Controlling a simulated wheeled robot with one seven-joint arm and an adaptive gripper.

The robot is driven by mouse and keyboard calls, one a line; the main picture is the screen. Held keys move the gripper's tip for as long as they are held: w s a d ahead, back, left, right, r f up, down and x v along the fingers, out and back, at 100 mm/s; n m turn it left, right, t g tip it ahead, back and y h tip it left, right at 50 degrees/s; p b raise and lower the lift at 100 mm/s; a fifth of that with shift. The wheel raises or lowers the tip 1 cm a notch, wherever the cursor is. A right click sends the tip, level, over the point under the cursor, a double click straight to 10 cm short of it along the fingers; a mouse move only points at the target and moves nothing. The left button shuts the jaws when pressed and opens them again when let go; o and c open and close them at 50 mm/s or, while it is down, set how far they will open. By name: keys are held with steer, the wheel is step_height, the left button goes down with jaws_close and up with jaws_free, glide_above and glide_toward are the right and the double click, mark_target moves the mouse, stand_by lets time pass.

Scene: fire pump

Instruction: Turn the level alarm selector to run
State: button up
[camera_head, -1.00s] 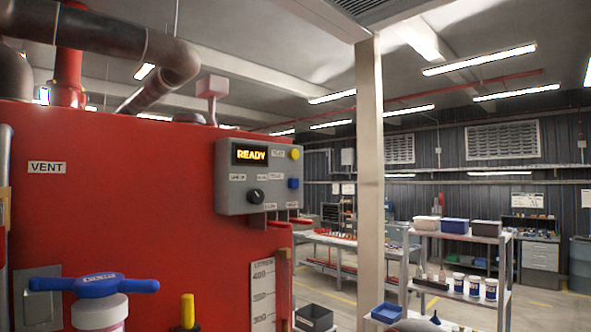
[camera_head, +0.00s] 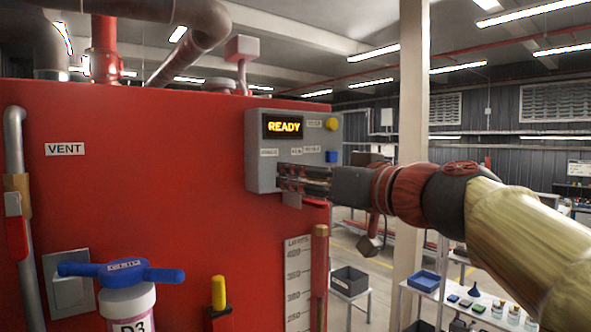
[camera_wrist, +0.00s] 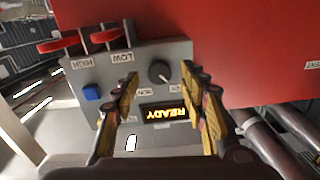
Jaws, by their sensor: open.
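The level alarm selector is a round black knob (camera_wrist: 160,72) on a grey control box (camera_head: 259,180). In the wrist view it sits between my open fingers, apart from both, with the box upside down. A pale mark shows on the knob, but its exact setting is hard to read. In the head view my gripper (camera_head: 305,182) reaches in from the right and hides the knob. The fingers are empty and at the lower front of the box. The box's display (camera_head: 284,127) reads READY in yellow; it also shows in the wrist view (camera_wrist: 165,113).
A blue button (camera_head: 332,157) and a yellow button (camera_head: 331,124) are on the box's right side. A blue-handled valve (camera_head: 120,272) stands lower left on the red tank (camera_head: 150,210). A pale post (camera_head: 413,90) rises behind my arm.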

steer(key=x, duration=0.2)
steer(key=shift+w+a+p, duration=0.2)
steer(key=shift+w+p, duration=0.1)
steer(key=shift+w, duration=0.05)
steer(key=shift+c, duration=0.8)
jaws_close()
